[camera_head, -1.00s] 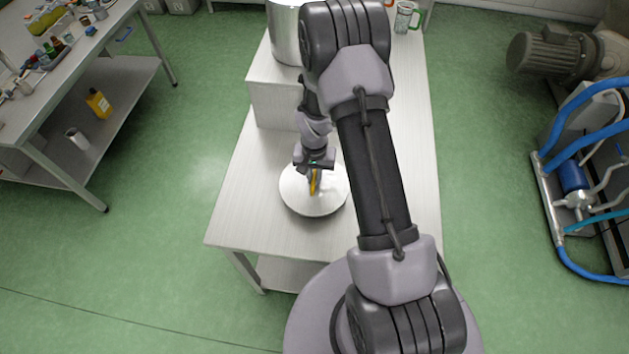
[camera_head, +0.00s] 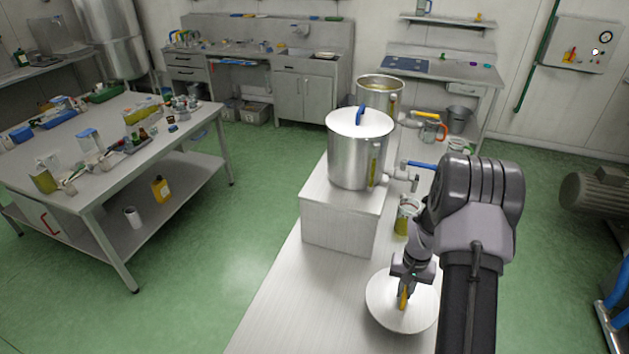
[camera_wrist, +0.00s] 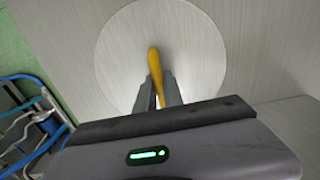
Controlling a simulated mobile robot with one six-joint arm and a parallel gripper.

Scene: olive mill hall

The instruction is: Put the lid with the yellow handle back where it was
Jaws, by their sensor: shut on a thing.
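The round pale lid (camera_head: 382,312) with the yellow handle (camera_head: 404,301) is low over the near part of the bench; I cannot tell whether it touches. My gripper (camera_head: 404,289) is shut on the yellow handle from above. In the wrist view the handle (camera_wrist: 156,72) stands between my fingers (camera_wrist: 160,95), with the flat lid (camera_wrist: 200,55) below. An open steel pot (camera_head: 368,99) with yellowish liquid inside stands at the far end of the bench and has a yellow tap lever. A nearer steel pot (camera_head: 350,162) wears a lid with a blue handle (camera_head: 361,114).
The nearer pot stands on a raised block (camera_head: 337,225); its blue-levered tap (camera_head: 420,165) sticks out right. A glass jar (camera_head: 404,218) with yellow-green contents stands by my arm. A jug (camera_head: 431,130) is near the far pot. A cluttered table (camera_head: 95,195) stands left, with green floor between.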

